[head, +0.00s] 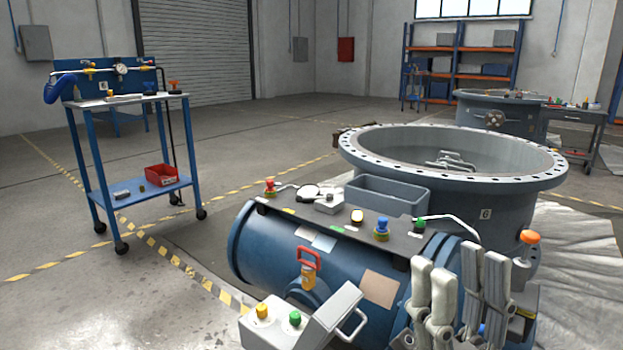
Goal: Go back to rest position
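My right gripper (457,272) shows at the lower right as upright pale grey finger parts. It is in front of the right end of a blue cylindrical valve body (278,252). Nothing is clearly held between the fingers, and I cannot tell how far apart they are. My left gripper is not in view.
A grey control box (325,318) with yellow and green buttons stands in front of the blue body. A grey bin (388,198) sits behind it. A blue trolley (140,193) with a red bin (161,174) stands at left. The floor between is clear.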

